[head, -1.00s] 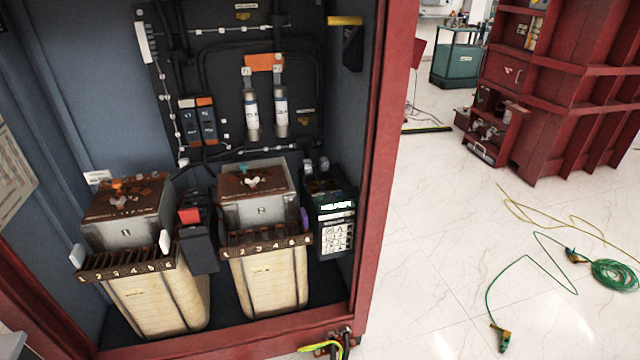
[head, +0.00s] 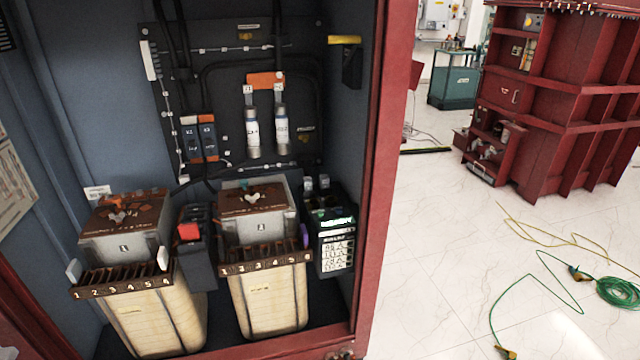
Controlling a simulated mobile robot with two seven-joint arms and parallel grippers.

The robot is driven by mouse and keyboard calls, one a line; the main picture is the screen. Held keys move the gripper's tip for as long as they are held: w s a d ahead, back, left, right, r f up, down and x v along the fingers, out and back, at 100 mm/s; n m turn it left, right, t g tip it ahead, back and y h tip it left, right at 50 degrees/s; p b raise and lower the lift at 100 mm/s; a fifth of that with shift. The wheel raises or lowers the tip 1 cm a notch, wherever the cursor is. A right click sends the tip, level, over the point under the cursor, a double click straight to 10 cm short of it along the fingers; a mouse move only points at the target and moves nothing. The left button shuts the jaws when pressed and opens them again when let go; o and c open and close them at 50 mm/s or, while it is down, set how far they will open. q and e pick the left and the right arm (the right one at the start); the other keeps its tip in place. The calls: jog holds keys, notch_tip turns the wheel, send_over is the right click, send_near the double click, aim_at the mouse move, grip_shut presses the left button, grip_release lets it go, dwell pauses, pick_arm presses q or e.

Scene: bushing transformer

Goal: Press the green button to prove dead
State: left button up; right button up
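No green button can be made out clearly. A black switch unit (head: 196,255) with a red part (head: 189,231) stands between two transformers. The left transformer (head: 150,310) and right transformer (head: 268,300) have pale coils, grey metal tops and numbered terminal strips. Neither of my grippers shows in the head view.
The red cabinet frame (head: 385,150) borders the opening on the right. Fuses (head: 252,132) and breakers (head: 198,139) are on the back panel. Green cable (head: 540,285) and yellow cable (head: 560,243) lie on the white floor. A red shelf unit (head: 550,105) stands at the back right.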

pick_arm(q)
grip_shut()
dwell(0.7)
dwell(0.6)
